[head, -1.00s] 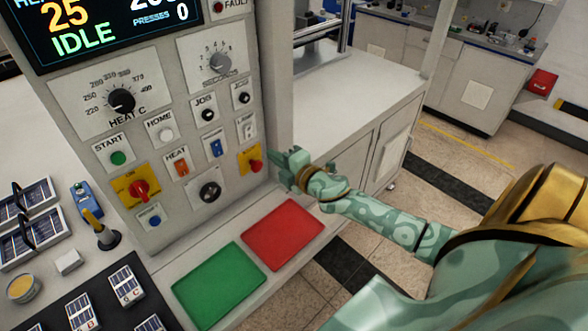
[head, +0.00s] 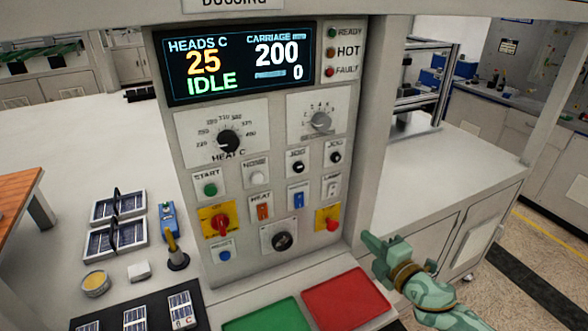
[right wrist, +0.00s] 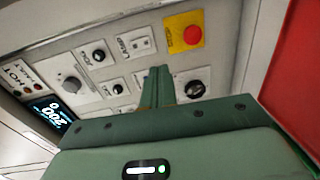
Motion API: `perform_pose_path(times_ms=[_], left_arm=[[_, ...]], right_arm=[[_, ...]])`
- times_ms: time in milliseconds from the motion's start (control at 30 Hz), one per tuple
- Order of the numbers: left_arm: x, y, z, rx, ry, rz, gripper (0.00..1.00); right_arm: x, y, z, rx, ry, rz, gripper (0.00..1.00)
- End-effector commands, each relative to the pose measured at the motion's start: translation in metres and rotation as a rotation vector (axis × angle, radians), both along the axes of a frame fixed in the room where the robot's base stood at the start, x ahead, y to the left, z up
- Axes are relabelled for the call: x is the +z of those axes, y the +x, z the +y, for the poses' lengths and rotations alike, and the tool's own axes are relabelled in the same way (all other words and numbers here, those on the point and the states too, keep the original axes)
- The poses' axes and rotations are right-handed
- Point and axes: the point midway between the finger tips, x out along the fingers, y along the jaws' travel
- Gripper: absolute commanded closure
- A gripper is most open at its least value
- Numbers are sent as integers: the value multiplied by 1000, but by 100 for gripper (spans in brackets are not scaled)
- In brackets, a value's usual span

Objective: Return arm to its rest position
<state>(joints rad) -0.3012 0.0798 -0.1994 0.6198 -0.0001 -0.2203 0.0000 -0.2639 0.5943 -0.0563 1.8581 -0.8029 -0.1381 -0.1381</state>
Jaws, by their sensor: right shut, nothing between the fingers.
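My right gripper (head: 372,243) is at the lower right of the control panel (head: 190,150) in the head view, just right of the red emergency button (head: 332,225). Its green fingers are together and hold nothing. In the right wrist view the closed fingers (right wrist: 158,75) point toward the panel face, apart from it as far as I can tell. The right forearm comes in from the lower right edge. My left gripper is not in either view.
The panel screen (head: 237,62) reads IDLE. Solar cell trays (head: 117,238) and a stamp-like tool (head: 174,252) stand left. A white cabinet (head: 440,190) stands at right.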

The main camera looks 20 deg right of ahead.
Motion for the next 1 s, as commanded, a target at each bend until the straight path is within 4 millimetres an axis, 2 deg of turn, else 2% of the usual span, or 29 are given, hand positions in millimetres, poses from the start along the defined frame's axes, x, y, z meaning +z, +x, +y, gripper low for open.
perform_pose_path(times_ms=[167,267,500,900,1000], left_arm=[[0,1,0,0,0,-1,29],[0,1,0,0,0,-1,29],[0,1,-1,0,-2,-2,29],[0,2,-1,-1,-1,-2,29],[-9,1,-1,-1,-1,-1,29]], right_arm=[[0,-5,3,-42,33,5,100],[-3,-21,9,-168,124,39,100],[-24,-92,25,-532,371,270,100],[-38,-196,61,-800,524,666,100],[-84,-188,66,-787,530,706,100]])
